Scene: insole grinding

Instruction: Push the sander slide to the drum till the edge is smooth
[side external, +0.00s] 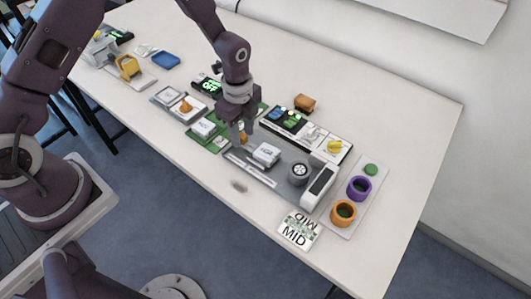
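The sander has a grey base (244,165) near the front edge of the table. A slide (266,154) with a pale block on top sits on it, left of the dark drum (298,173). A visible gap separates slide and drum. A white housing (319,187) stands right of the drum. My gripper (241,137) points down at the left end of the sander, left of the slide. It looks apart from the slide, but I cannot tell if it touches anything. Its fingers are too small to judge the opening. No insole edge can be made out.
A green board (208,139) with a white block lies left of my gripper. A tray with a yellow item (334,146) is behind the sander. Purple (359,189) and orange (343,213) rings stand at right. A MID card (299,229) lies in front.

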